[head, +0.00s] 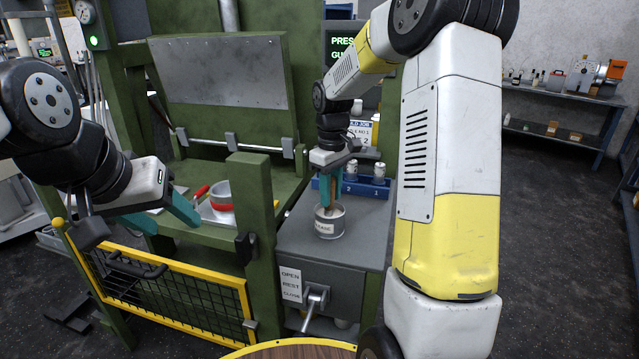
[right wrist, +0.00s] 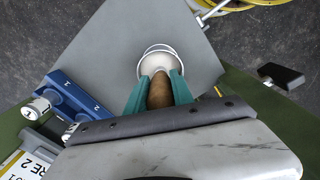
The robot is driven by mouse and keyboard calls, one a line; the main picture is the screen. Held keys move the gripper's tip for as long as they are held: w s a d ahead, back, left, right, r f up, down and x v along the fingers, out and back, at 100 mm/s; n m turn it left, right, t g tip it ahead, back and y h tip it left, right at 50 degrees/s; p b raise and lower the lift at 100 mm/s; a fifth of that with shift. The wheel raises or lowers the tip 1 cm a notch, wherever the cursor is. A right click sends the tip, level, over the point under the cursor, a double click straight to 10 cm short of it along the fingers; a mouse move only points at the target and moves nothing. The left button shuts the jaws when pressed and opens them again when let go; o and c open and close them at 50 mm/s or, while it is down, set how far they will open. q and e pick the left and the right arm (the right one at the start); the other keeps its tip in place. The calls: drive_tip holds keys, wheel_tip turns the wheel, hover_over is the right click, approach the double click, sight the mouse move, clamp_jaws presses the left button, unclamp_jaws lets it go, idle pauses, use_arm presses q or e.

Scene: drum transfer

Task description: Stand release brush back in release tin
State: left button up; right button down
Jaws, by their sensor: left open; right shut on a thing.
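The release tin (head: 330,228) stands upright on the grey cabinet top, with a label on its side. My right gripper (head: 327,200) is directly above the tin, its teal fingers pointing down and shut on the release brush. The brush's brown wooden handle (right wrist: 160,92) shows between the fingers in the right wrist view, with the tin (right wrist: 155,62) just beyond it. The brush's lower end is hidden, and I cannot tell whether it touches the tin's bottom. My left gripper (head: 165,222) is open and empty, left of the green press post.
A blue tray (head: 335,187) with small metal canisters stands behind the tin. The press bed holds a red-banded round part (head: 222,198). A yellow-framed mesh guard (head: 160,290) is at front left. A lever (head: 313,305) projects from the cabinet front.

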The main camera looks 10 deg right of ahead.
drive_tip(key=shift+f, duration=0.1)
drive_tip(key=c, duration=1)
unclamp_jaws()
wheel_tip(320, 180, up, 8)
drive_tip(key=shift+f, duration=0.2)
drive_tip(key=shift+r, duration=0.1)
